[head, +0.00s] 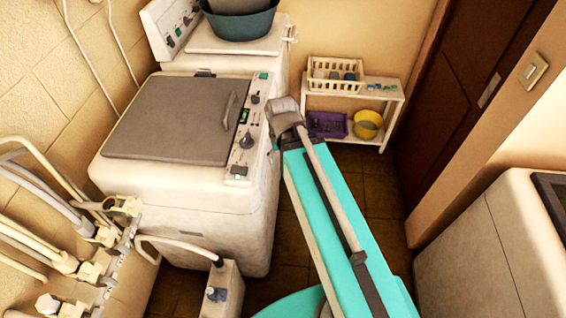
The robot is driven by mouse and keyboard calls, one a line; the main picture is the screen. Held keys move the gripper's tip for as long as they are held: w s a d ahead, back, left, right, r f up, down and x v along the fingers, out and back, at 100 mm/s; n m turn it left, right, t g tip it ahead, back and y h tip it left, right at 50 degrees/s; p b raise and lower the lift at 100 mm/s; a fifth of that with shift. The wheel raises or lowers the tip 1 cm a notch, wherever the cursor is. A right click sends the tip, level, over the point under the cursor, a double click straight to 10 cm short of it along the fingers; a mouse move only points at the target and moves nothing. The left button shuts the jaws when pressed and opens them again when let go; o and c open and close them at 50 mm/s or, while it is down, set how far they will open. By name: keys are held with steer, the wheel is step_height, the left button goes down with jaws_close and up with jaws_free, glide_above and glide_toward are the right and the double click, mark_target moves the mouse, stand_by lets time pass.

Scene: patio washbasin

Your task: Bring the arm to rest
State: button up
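My arm shows in the head view as a grey joint (286,114) with a slim grey link (330,195) running down from it, over a long turquoise part that is mine too. The grey joint appears in front of the gap between the white washing machine and the low shelf. I cannot make out gripper fingers anywhere in this view, nor anything held.
A washing machine (190,200) with a grey lid stands left of my arm; another machine behind it carries a teal basin (240,24). A white shelf (352,98) holds baskets and a yellow bowl (367,124). Pipes (60,255) line the left wall. A white appliance (470,255) stands right.

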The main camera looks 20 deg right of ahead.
steer(key=shift+s+f, duration=0.1)
steer(key=shift+s, duration=0.05)
steer(key=shift+s+f, duration=0.15)
steer(key=shift+s, duration=0.1)
stand_by(0.3)
steer(key=shift+a, duration=0.1)
stand_by(3.7)
stand_by(0.6)
